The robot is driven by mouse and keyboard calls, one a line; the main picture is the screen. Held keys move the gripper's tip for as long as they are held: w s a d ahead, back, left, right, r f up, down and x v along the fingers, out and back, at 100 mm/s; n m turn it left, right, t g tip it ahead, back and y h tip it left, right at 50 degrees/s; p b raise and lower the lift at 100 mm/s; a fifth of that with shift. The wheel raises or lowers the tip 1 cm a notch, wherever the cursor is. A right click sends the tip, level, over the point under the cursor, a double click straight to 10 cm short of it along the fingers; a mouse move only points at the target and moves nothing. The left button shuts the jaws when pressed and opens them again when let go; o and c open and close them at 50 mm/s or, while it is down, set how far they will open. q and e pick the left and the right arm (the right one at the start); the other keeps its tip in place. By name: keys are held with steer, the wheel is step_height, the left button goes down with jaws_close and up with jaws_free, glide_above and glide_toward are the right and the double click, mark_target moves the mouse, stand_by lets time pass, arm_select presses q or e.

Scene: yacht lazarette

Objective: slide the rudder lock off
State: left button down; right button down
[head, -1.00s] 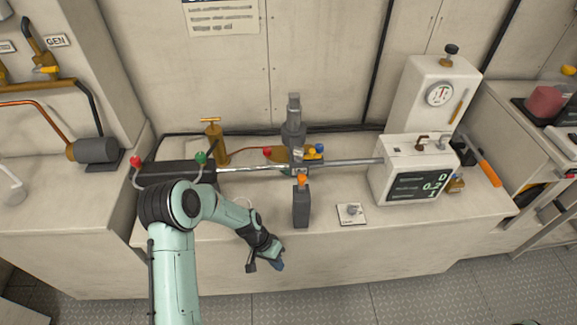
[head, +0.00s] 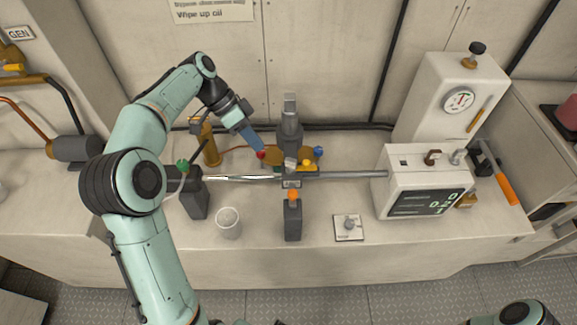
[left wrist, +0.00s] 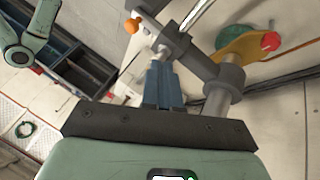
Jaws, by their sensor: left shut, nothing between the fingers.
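A dark block (head: 293,220) with an orange knob (head: 293,195) stands in front of the rod. I cannot tell for certain which part is the rudder lock. My right gripper is out of view.
A white gauge box (head: 428,180) stands at the rod's right end. A clear cup (head: 228,223) and a small switch plate (head: 348,227) sit at the bench front. A brass pump (head: 209,145) is behind the left gripper's arm. The front bench strip is partly free.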

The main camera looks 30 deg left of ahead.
mark_target(283, 179)
arm_select(q)
steer(key=shift+s, duration=0.15)
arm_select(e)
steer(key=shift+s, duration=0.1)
